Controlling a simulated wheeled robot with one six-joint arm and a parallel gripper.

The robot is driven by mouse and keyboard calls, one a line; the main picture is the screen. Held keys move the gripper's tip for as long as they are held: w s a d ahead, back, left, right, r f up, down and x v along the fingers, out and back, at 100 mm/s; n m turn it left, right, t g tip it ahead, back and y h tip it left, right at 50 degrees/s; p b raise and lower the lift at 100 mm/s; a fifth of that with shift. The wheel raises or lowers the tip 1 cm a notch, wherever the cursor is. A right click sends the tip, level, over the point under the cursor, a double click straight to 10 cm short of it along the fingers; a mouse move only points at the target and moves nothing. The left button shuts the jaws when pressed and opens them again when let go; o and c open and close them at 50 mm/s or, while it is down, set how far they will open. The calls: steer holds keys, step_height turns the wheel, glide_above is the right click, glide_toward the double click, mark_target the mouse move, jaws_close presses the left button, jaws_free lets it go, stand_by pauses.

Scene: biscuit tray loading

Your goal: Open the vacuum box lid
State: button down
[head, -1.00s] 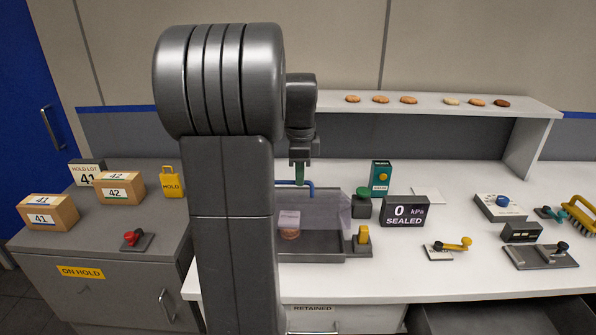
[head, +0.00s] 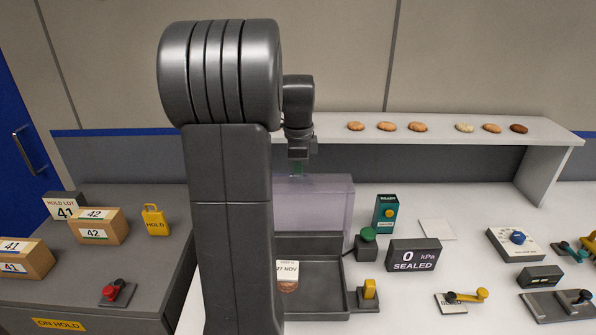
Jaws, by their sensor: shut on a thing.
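The vacuum box (head: 315,311) is a dark open tray on the white bench, partly hidden behind my arm. Its clear, purple-tinted lid (head: 325,208) stands raised at the back of the box. A biscuit packet (head: 288,273) labelled "27 NOV" lies inside. My gripper (head: 297,170) is at the lid's upper edge, left of its middle, with a bit of green at its fingertips. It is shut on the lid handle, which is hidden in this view. The display (head: 414,255) to the right reads 0 kPa, SEALED.
A green-knobbed block (head: 366,244) and a yellow latch (head: 369,293) stand at the box's right. A teal box (head: 386,213) is behind the display. A shelf (head: 450,128) with several biscuits runs along the back. Cartons (head: 97,226) stand on the left cabinet.

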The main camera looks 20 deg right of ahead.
steer(key=w+d+f+g+p, duration=0.1)
steer(key=w+d+f, duration=0.1)
steer(key=w, duration=0.5)
steer(key=shift+f, duration=0.8)
steer(key=shift+f, duration=0.15)
steer(key=c, duration=1.9)
jaws_free()
steer(key=shift+w, duration=0.1)
steer(key=shift+o, duration=1.3)
steer(key=shift+w+d+f, duration=0.15)
steer(key=shift+w+f, duration=0.15)
steer(key=shift+w, duration=0.3)
steer(key=shift+s+r, duration=0.2)
steer(key=shift+c, duration=0.8)
